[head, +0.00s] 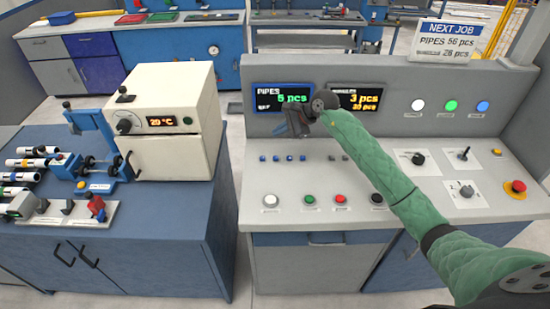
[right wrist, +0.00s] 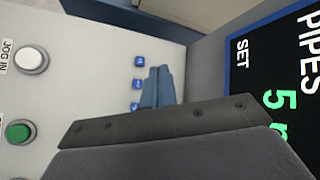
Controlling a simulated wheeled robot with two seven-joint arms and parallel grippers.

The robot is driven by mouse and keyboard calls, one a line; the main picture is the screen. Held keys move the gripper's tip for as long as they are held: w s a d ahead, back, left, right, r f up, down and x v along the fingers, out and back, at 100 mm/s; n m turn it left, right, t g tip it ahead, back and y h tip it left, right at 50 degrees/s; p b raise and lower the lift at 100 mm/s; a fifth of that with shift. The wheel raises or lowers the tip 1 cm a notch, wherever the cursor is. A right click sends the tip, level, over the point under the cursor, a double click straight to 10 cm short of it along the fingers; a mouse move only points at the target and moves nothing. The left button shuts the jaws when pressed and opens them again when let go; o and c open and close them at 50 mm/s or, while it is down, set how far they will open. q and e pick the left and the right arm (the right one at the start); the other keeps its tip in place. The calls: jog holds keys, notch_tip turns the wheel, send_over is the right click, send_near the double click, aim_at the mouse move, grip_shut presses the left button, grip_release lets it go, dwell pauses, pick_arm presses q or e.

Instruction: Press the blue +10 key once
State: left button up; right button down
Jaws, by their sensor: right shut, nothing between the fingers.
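A row of several small blue keys (head: 276,158) sits on the sloped grey console below the PIPES display (head: 283,97). The keys also show in the right wrist view (right wrist: 139,61), but their labels are too small to read, so I cannot tell which is +10. My right gripper (head: 291,133) is shut and empty above the keys, in front of the lower edge of the display. In the right wrist view its closed blue-grey fingertips (right wrist: 158,72) appear beside the keys. The display reads 5 pcs; its SET value is hidden behind my gripper. My left gripper is out of view.
A second display (head: 362,98) reads 3 pcs and 20 pcs. White (head: 270,200), green (head: 310,199) and red (head: 340,198) buttons line the console front. A red emergency button (head: 518,187) is at right. An oven (head: 165,120) stands on the left bench.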

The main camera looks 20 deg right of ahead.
jog(key=shift+f, duration=0.1)
send_over(276, 159)
jog(key=d, duration=0.1)
notch_tip(276, 159, down, 6)
jog(key=shift+d+f, duration=0.15)
jog(key=shift+f, duration=0.05)
jog(key=shift+f+b, duration=0.85)
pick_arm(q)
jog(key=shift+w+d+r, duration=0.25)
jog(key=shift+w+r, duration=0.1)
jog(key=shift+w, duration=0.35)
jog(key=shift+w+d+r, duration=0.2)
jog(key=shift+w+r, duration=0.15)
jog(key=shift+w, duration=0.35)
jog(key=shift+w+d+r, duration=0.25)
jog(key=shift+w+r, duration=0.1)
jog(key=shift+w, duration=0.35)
pick_arm(e)
jog(key=shift+f, duration=0.25)
pick_arm(q)
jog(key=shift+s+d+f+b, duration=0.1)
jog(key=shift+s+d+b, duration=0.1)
jog(key=shift+b, duration=0.1)
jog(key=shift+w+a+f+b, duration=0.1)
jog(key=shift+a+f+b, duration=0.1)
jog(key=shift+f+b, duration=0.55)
pick_arm(e)
jog(key=shift+f, duration=0.45)
